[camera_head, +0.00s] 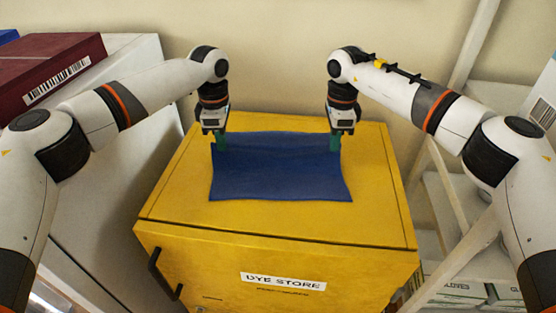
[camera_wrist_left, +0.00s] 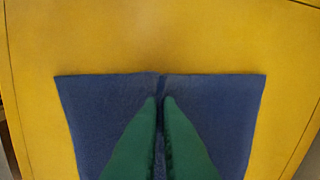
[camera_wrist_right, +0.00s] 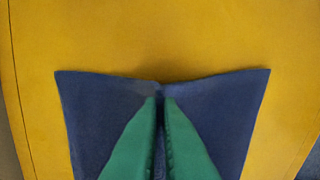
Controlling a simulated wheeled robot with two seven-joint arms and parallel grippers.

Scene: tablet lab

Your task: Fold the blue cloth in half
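The blue cloth (camera_head: 280,178) lies spread on top of the yellow cabinet. A darker band crosses its far part between my two grippers. My left gripper (camera_head: 221,145) is at the cloth's far left part, and my right gripper (camera_head: 335,144) is at its far right part. In the left wrist view, the green fingers (camera_wrist_left: 160,98) are nearly together with cloth (camera_wrist_left: 100,105) pinched between them. In the right wrist view, the fingers (camera_wrist_right: 160,98) are likewise close, and the cloth edge (camera_wrist_right: 90,100) dips and creases at them. The cloth under the fingers is hidden.
A white unit with a dark red box (camera_head: 50,65) stands left, and white shelving (camera_head: 465,215) stands right.

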